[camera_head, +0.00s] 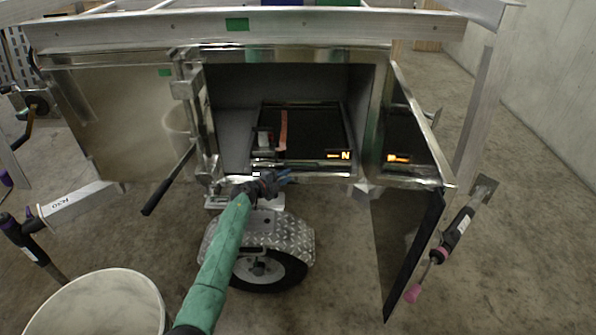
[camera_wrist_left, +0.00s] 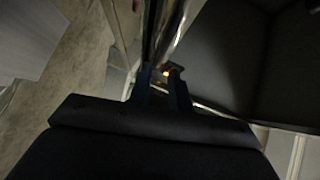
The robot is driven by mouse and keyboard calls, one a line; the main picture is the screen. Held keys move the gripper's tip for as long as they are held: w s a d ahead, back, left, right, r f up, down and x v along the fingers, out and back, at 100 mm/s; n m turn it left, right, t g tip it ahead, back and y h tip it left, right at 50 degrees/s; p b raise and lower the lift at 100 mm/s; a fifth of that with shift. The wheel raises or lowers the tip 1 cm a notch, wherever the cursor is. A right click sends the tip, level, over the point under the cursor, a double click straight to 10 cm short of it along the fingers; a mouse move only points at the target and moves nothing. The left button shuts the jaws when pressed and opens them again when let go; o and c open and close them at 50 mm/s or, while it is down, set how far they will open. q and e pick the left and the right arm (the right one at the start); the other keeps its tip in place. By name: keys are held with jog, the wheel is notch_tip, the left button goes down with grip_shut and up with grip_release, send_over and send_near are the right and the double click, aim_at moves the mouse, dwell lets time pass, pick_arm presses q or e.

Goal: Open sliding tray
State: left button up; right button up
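The sliding tray (camera_head: 325,125) is a flat black panel with orange marks, lying inside the open middle compartment of the metal trailer box. A small metal latch block and a red strip are on its left side. My left gripper (camera_head: 270,182), at the end of a green arm, is at the compartment's lower front edge, just below the tray's front. In the left wrist view its two dark fingers (camera_wrist_left: 164,85) stand apart with a gap between them, close to a shiny metal edge. Whether they touch the tray cannot be told. My right gripper is not in view.
An open door (camera_head: 408,135) hangs on the right and a metal panel (camera_head: 125,120) stands on the left. A black lever (camera_head: 168,180) sticks out left of the opening. The wheel (camera_head: 268,268) and its tread-plate fender are below. A white bucket (camera_head: 95,305) is at lower left.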

pick_arm(q)
jog(key=r+b+x, duration=0.1)
jog(key=x, duration=0.5)
jog(key=shift+w+d+f, duration=0.3)
jog(key=shift+d+f, duration=0.05)
jog(key=shift+f, duration=0.15)
grip_shut()
